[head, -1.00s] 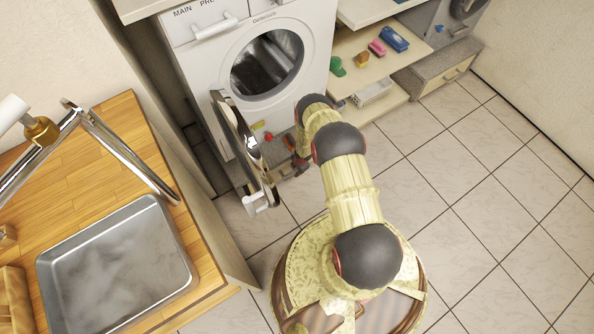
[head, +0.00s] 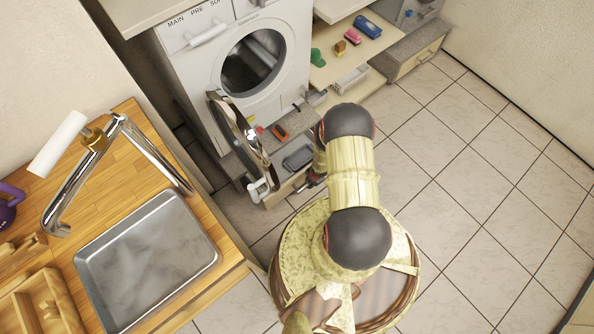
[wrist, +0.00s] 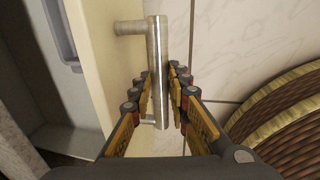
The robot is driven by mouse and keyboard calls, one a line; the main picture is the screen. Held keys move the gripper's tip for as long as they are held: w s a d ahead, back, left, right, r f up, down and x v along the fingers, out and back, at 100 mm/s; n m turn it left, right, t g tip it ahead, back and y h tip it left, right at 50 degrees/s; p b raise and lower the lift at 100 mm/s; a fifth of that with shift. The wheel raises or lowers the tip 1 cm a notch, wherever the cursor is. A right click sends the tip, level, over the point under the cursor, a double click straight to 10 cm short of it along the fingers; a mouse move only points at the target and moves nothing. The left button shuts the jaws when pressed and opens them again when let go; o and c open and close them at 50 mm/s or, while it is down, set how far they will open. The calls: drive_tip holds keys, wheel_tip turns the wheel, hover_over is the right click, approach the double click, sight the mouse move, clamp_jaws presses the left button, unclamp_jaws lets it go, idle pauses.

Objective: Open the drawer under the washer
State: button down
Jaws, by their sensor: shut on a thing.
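The white washer (head: 235,75) stands at the back with its round door (head: 236,130) swung open. The drawer (head: 285,190) under it is pulled out, and a grey tray-like thing (head: 298,157) shows inside. In the wrist view the cream drawer front (wrist: 100,60) has a vertical-looking metal bar handle (wrist: 157,65). My gripper (wrist: 160,85) is shut on this handle, with a finger on each side. In the head view my gripper (head: 314,179) is at the drawer front, partly hidden by my arm.
The open washer door hangs over the drawer's left part. An orange-and-dark item (head: 280,131) lies near the washer's foot. A wooden counter (head: 110,185) with a sink (head: 150,260) is at left. Shelves (head: 350,55) stand right of the washer. The tiled floor (head: 480,180) at right is clear.

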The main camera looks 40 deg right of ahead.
drive_tip(key=s+p, duration=0.2)
drive_tip(key=s, duration=0.6)
drive_tip(key=shift+s+d, duration=0.15)
drive_tip(key=shift+s, duration=0.25)
drive_tip(key=c, duration=1.7)
unclamp_jaws()
drive_tip(key=shift+s+r, duration=0.4)
drive_tip(key=shift+r, duration=1.55)
drive_tip(key=shift+s+r, duration=0.35)
drive_tip(key=shift+r, duration=1.6)
drive_tip(key=shift+s+r, duration=0.4)
drive_tip(key=shift+r, duration=1.55)
